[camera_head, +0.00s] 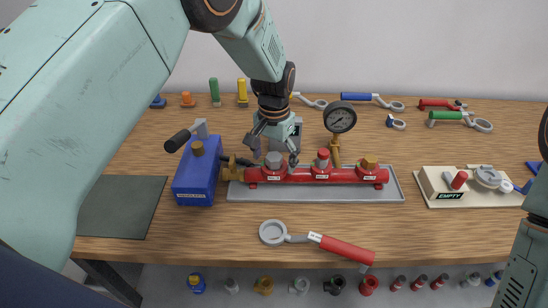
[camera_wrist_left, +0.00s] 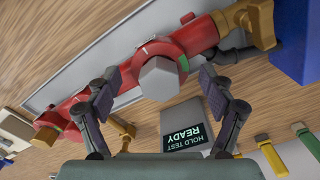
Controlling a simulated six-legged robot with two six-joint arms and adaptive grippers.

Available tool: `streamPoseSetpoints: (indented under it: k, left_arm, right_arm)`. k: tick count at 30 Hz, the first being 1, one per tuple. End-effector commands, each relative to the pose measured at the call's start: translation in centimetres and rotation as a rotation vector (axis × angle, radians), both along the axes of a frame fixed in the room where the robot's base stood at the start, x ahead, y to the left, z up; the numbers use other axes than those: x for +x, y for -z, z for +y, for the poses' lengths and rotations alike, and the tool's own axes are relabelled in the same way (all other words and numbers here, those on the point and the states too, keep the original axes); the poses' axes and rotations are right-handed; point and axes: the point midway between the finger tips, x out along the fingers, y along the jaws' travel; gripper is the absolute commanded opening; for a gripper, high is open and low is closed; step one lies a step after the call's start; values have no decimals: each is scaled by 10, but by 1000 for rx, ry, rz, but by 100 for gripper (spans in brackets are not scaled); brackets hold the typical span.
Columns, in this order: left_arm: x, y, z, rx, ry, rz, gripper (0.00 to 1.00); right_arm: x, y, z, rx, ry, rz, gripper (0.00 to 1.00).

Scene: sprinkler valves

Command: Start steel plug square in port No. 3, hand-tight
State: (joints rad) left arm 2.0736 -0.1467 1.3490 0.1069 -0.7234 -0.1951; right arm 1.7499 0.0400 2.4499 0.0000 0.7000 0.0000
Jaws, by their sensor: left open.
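The red manifold (camera_head: 345,178) lies on a grey tray and has three ports with small labels too fine to read surely. A grey steel hex plug (camera_head: 274,158) sits upright at the leftmost port; whether its thread is engaged I cannot tell. A red-topped plug (camera_head: 323,156) is at the middle port and a brass one (camera_head: 369,161) at the right. My left gripper (camera_head: 275,152) is open above the leftmost port. In the left wrist view the steel plug (camera_wrist_left: 160,78) lies between its spread fingers, with gaps on both sides.
A blue pump box (camera_head: 195,180) stands left of the manifold, a pressure gauge (camera_head: 340,118) behind it. The wrist view shows a display (camera_wrist_left: 187,127) reading "HOLD TEST READY". A red-handled ring wrench (camera_head: 340,248) lies in front. A beige "EMPTY" stand (camera_head: 440,197) is at right.

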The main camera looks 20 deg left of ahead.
Motion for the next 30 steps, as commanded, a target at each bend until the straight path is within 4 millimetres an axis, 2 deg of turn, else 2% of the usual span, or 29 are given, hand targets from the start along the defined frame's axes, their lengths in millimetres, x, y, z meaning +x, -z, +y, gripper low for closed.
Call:
streamPoseSetpoints:
  k: [3, 18, 26, 30]
  left_arm:
    - [0, -13, 0, 0, 0, -1, 82]
    - [0, -56, 0, 0, 0, -1, 82]
    - [0, -57, 0, 0, 0, 0, 82]
    - [1, -61, 0, 0, 0, -2, 72]
  right_arm:
    - [0, -12, 0, 0, 0, 0, 40]
    - [0, -49, 0, 0, 0, 0, 40]
    - [0, -50, 0, 0, 0, 0, 40]
    - [0, -48, 0, 0, 0, 0, 40]
